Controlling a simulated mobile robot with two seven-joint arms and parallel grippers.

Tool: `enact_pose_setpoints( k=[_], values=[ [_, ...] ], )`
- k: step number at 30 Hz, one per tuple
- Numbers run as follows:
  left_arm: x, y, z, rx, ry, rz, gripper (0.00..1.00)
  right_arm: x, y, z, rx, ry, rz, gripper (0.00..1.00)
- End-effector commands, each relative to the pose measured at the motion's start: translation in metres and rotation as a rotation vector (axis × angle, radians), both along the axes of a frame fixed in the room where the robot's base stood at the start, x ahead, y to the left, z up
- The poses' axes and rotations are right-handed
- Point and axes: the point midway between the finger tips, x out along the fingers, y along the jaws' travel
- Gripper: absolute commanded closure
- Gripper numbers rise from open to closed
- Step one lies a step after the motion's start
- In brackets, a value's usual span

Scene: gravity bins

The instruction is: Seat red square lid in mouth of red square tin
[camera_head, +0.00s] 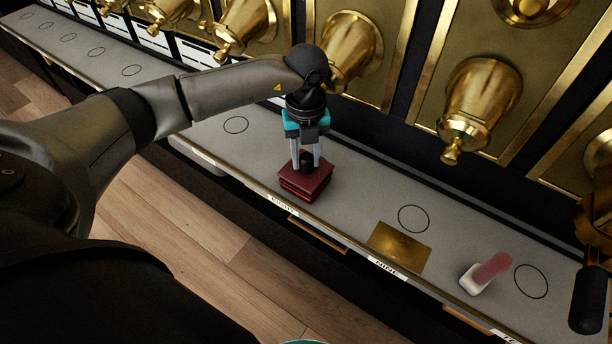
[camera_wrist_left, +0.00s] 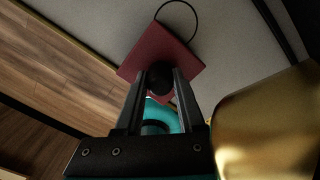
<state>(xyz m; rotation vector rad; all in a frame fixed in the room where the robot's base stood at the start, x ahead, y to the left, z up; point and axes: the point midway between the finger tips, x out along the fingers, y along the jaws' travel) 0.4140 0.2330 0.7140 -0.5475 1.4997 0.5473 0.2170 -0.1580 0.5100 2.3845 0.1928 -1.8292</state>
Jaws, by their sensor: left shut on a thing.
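The red square lid (camera_head: 306,172) has a black knob (camera_head: 306,160) on top. My left gripper (camera_head: 306,166) points down and is shut on this knob. The red square tin (camera_head: 299,190) stands on the grey shelf directly below the lid. The lid is at the tin's mouth and a dark line shows between them; I cannot tell whether it is fully seated. In the left wrist view, the red lid (camera_wrist_left: 178,50) shows beyond the knob (camera_wrist_left: 160,77) between my fingers and hides the tin's mouth.
The grey shelf (camera_head: 360,205) carries printed circles and a brass plate (camera_head: 400,246). A white scoop-like item with a pink handle (camera_head: 492,267) is at the right. Brass bin spouts (camera_head: 466,110) stand out behind the shelf. The shelf around the tin is clear.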

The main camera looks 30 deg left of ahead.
Motion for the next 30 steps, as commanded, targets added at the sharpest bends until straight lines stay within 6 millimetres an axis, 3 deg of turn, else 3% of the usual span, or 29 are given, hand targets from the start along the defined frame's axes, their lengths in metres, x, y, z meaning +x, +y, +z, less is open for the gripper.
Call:
enact_pose_setpoints(
  k=[30],
  values=[
    [0.0, 0.0, -0.013, 0.0, 0.0, -0.001, 1.0, 0.0, 0.001, -0.007, 0.002, -0.001, 0.001, 0.27]
  ],
)
